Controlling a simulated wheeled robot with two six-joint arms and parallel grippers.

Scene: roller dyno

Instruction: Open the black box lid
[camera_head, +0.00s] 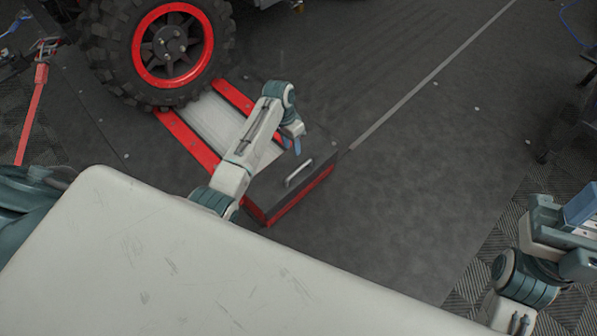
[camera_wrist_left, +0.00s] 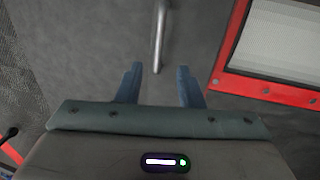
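The black box (camera_head: 318,160) sits low on the floor with its dark lid down flat and a red strip along its front edge. A silver bar handle (camera_head: 299,172) stands on the lid. My left gripper (camera_head: 291,146) is above the lid, just behind the handle in the head view. In the left wrist view my left gripper (camera_wrist_left: 160,82) has its two blue fingers apart with nothing between them. The handle (camera_wrist_left: 159,38) lies ahead of the fingertips, roughly in line with the gap.
A red-framed roller plate (camera_head: 215,122) adjoins the box, with a large red-rimmed tyre (camera_head: 172,45) at its far end. A red strap (camera_head: 32,115) runs at the left. The dark floor (camera_head: 430,170) right of the box is clear.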

